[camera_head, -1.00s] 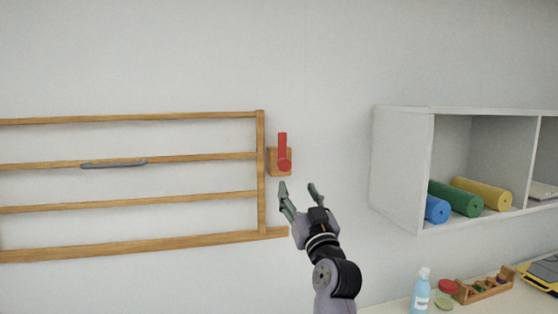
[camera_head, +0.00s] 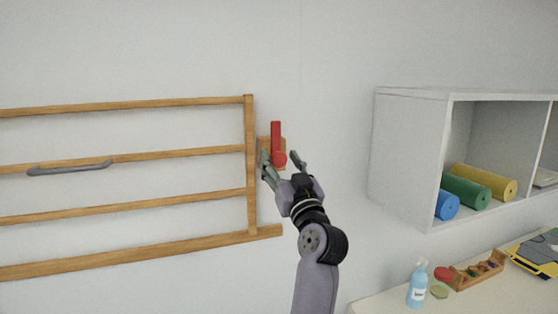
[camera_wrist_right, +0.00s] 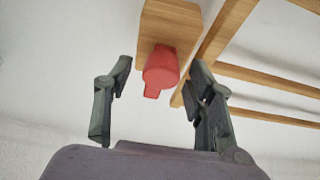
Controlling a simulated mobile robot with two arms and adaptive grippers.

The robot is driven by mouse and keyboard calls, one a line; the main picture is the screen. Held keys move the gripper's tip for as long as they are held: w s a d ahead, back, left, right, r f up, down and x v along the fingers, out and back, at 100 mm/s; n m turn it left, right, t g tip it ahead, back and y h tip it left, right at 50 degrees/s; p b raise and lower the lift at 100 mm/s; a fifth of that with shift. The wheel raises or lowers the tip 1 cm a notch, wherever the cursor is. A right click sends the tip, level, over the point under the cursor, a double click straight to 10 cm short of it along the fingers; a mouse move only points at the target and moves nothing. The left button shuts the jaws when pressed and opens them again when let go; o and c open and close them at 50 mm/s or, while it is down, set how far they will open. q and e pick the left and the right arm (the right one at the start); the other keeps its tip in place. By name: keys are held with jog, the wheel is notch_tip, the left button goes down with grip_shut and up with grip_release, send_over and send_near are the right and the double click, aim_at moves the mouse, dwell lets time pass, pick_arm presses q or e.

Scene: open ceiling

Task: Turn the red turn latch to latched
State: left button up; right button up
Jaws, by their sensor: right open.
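The red turn latch (camera_head: 276,140) is on a small wooden block (camera_head: 263,143) on the wall, just right of the wooden rail frame's end post. Its handle points straight up in the head view, with the round hub at the bottom. My right gripper (camera_head: 281,158) is open, with its fingertips on either side of the hub, below the handle. In the right wrist view the red latch (camera_wrist_right: 160,72) lies between the two open fingers (camera_wrist_right: 161,80), apart from both. Whether a finger touches it in the head view is hard to tell. My left gripper is out of view.
The wooden rail frame (camera_head: 250,190) with a grey handle (camera_head: 70,168) spans the left. A white wall shelf (camera_head: 408,160) with coloured rolls is at the right. Below it, a counter (camera_head: 390,305) holds a blue bottle (camera_head: 418,288) and a wooden rack (camera_head: 478,271).

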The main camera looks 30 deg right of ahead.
jog(key=shift+c, duration=1)
jog(key=shift+w+f, duration=0.1)
jog(key=shift+w, duration=0.05)
jog(key=c, duration=0.4)
grip_shut()
